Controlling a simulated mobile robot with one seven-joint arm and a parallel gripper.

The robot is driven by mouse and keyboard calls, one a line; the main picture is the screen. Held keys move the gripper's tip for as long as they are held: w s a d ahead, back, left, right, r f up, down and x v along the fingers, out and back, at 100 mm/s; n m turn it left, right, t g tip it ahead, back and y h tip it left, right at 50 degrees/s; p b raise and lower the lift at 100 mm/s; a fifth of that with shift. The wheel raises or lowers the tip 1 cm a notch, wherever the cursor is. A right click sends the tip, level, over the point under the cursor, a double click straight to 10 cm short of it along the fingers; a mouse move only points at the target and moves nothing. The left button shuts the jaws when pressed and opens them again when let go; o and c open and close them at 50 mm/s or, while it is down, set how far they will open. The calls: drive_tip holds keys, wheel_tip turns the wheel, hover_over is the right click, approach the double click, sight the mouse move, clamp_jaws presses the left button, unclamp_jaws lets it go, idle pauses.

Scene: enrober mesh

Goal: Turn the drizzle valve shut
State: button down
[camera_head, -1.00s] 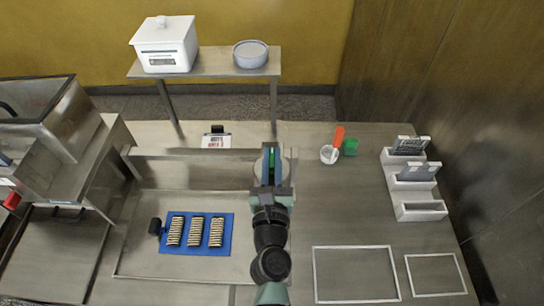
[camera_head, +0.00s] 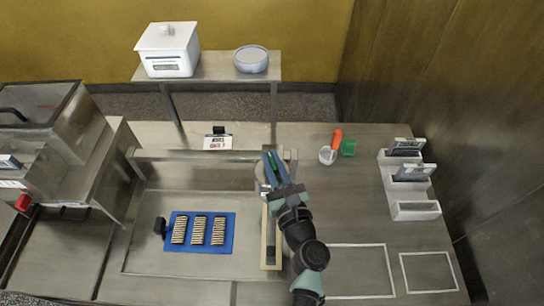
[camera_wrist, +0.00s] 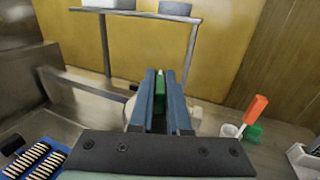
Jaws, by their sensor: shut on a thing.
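A green handle (camera_head: 274,161), apparently the drizzle valve's lever, is pinched between the two blue fingers of my gripper (camera_head: 271,159). In the wrist view the green handle (camera_wrist: 160,88) shows as a narrow strip between the fingers of my gripper (camera_wrist: 160,78). The fingers lean a little to the left in the head view. A pale round body (camera_head: 260,173) sits just behind and left of the fingers, mostly hidden by them. The valve's stem and the handle's lower part are hidden.
A blue mat (camera_head: 225,246) with rows of striped bars lies on the tray at left. A white cup (camera_head: 327,156) with an orange-handled tool and a green block (camera_head: 348,148) stand to the right. White holders (camera_head: 414,210) stand farther right. Outlined table areas are bare.

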drive_tip(key=n+g+y, duration=0.1)
drive_tip(key=y, duration=0.1)
drive_tip(key=n+g+y+b, duration=0.1)
drive_tip(key=n+y, duration=0.1)
drive_tip(key=y, duration=0.1)
drive_tip(key=shift+w+d+f+n+g+b, duration=0.1)
drive_tip(key=shift+w+d+n+g+b, duration=0.05)
drive_tip(key=shift+n+g+b, duration=0.15)
drive_tip(key=n+g+y+b, duration=0.2)
drive_tip(key=b, duration=0.1)
drive_tip(key=n+g+y+b, duration=0.2)
drive_tip(key=g+b, duration=0.1)
drive_tip(key=shift+f+n+y, duration=0.2)
drive_tip(key=shift+n+y, duration=0.1)
drive_tip(key=shift+y, duration=0.1)
drive_tip(key=n+g+y+b, duration=0.1)
drive_tip(key=n+g+b, duration=0.1)
drive_tip(key=g+b, duration=0.1)
drive_tip(key=n+g+y+b, duration=0.1)
drive_tip(key=g+b, duration=0.2)
drive_tip(key=b, duration=0.1)
drive_tip(key=shift+n, duration=0.4)
drive_tip(key=n+g+b, duration=0.1)
drive_tip(key=g+b, duration=0.1)
drive_tip(key=b, duration=0.2)
drive_tip(key=shift+r+n, duration=0.15)
drive_tip(key=shift+n, duration=0.15)
drive_tip(key=shift+a+r+n+g+b, duration=0.2)
drive_tip(key=shift+n+g+b, duration=0.2)
drive_tip(key=shift+g+b, duration=0.5)
